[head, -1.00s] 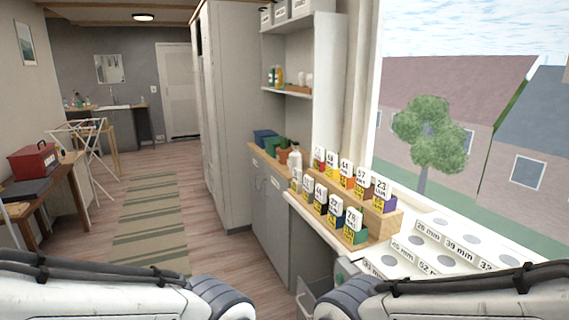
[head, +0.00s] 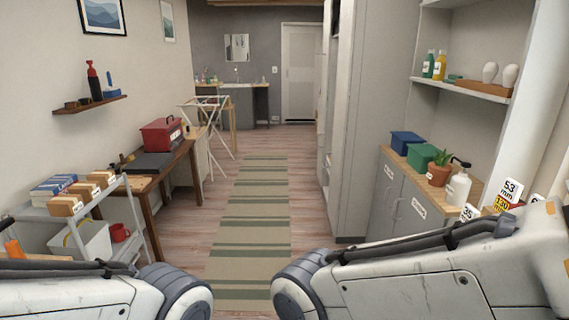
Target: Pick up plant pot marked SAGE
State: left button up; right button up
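A terracotta pot (head: 438,174) with a green plant stands on the wooden top of the grey cabinet at the right. It is between a green box and a white pump bottle. No marking on it can be read from here, so I cannot tell whether it is the SAGE pot. My two arms show at the bottom left and bottom right of the head view, but neither gripper is in view.
The cabinet (head: 404,212) carries a blue box (head: 405,142), a green box (head: 422,157) and the pump bottle (head: 458,187). A trolley (head: 130,205), a desk (head: 190,155) and a drying rack (head: 209,135) line the left. The striped rug (head: 249,225) lies on clear floor ahead.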

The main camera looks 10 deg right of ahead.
aim_at(439, 172)
jog(key=u, duration=0.15)
jog(key=i, duration=1.7)
jog(key=z, duration=1)
jog(key=i, duration=1.1)
jog(key=z, duration=0.9)
